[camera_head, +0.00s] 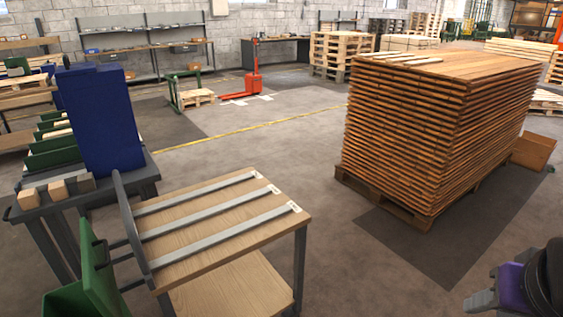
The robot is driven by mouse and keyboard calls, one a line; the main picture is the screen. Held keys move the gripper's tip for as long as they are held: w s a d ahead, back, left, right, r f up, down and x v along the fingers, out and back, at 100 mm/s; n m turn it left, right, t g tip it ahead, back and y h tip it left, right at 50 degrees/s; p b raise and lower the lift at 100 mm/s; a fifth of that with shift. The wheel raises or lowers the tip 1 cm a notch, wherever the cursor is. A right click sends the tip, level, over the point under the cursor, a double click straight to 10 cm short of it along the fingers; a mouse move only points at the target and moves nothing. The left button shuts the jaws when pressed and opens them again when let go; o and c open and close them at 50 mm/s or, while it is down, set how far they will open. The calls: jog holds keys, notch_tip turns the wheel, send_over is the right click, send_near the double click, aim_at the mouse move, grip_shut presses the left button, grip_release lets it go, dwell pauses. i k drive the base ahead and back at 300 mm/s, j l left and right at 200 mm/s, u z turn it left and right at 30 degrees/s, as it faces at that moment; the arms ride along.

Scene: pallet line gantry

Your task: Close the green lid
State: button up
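The green lid (97,272) is a flat panel at the bottom left, standing steeply tilted beside the left end of a wooden-topped table. Dark bracket-like bars show at its right side. Another green surface (66,300) lies at its lower left, cut off by the picture's bottom edge; I cannot tell whether it is the container body. My gripper (480,300) is at the bottom right corner, with a purple body and grey finger parts, far from the lid. It is partly cut off, and its opening is hidden. Nothing is seen held in it.
The wooden-topped table (215,222) with metal strips stands between lid and gripper. A dark bench (140,172) carries a tall blue box (98,122) and small wooden blocks (58,190). A large plank stack (430,130) stands at right. Floor between table and stack is clear.

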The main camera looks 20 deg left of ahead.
aim_at(99, 280)
jog(key=u, duration=2.4)
jog(key=i+l, duration=0.1)
jog(key=i, duration=0.3)
jog(key=i+l, duration=0.1)
jog(key=i, duration=0.3)
jog(key=j, duration=0.1)
jog(key=i+l, duration=0.1)
jog(key=u, duration=0.05)
